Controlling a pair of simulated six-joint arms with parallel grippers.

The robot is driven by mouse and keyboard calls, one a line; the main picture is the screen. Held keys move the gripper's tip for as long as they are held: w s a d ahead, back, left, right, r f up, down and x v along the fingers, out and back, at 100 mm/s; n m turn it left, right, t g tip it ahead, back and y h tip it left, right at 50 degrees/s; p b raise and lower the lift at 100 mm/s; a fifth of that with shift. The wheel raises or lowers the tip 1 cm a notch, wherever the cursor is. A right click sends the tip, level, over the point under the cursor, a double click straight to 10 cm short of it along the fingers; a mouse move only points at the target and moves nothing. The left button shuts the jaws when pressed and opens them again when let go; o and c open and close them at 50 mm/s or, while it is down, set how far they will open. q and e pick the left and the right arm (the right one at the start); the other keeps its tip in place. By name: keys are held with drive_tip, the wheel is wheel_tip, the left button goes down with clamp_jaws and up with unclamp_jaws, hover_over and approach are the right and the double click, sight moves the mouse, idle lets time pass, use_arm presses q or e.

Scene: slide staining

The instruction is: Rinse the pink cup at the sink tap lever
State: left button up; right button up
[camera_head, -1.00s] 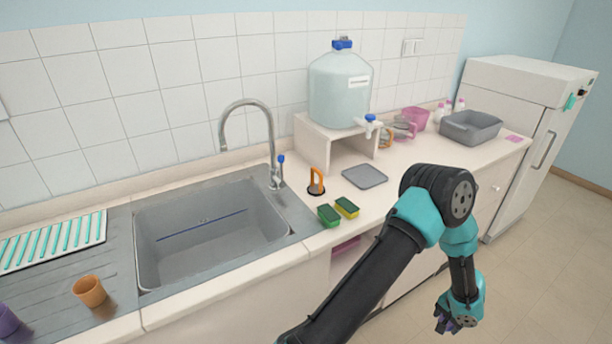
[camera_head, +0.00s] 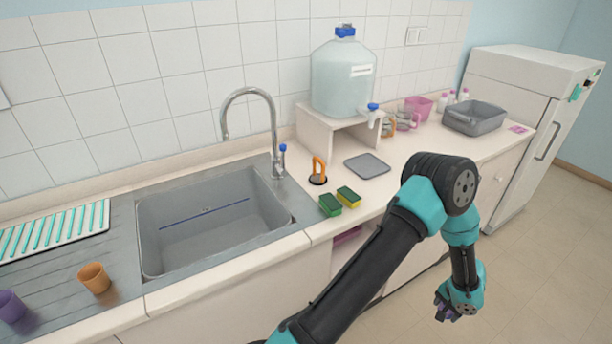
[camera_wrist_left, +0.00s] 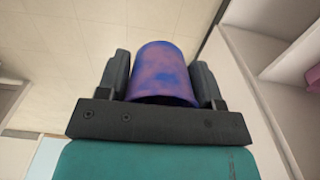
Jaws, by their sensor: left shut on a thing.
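My left gripper (camera_head: 446,311) hangs at the lower right, in front of the counter and below its top. In the left wrist view my left gripper (camera_wrist_left: 161,70) is shut on a cup (camera_wrist_left: 162,72), blue-purple with pinkish patches, its rim facing the camera. In the head view only a small purple bit of it shows between the fingers. The curved sink tap (camera_head: 272,118) stands behind the grey sink (camera_head: 205,225), with a blue-tipped lever (camera_head: 283,149) at its right. The cup is well away from the tap. My right gripper is not in view.
An orange cup (camera_head: 94,278) and a purple cup (camera_head: 11,306) stand left of the sink, near a striped rack (camera_head: 55,232). Two sponges (camera_head: 330,205) and an orange-handled item (camera_head: 319,170) sit right of it. A large water jug (camera_head: 341,80) stands on a shelf.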

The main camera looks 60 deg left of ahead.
use_arm(q)
drive_tip(key=a+r+t+y, duration=0.1)
drive_tip(key=a+r, duration=0.5)
drive_tip(key=r, duration=0.4)
drive_tip(key=a+r+t+y, duration=0.1)
drive_tip(key=a+r+t, duration=0.1)
drive_tip(key=a+r, duration=0.4)
drive_tip(key=a+r+t+y, duration=0.1)
drive_tip(key=a+r, duration=0.5)
drive_tip(key=r, duration=0.9)
drive_tip(key=shift+w+a+t, duration=0.2)
drive_tip(key=shift+w+t, duration=0.25)
drive_tip(key=shift+t, duration=0.05)
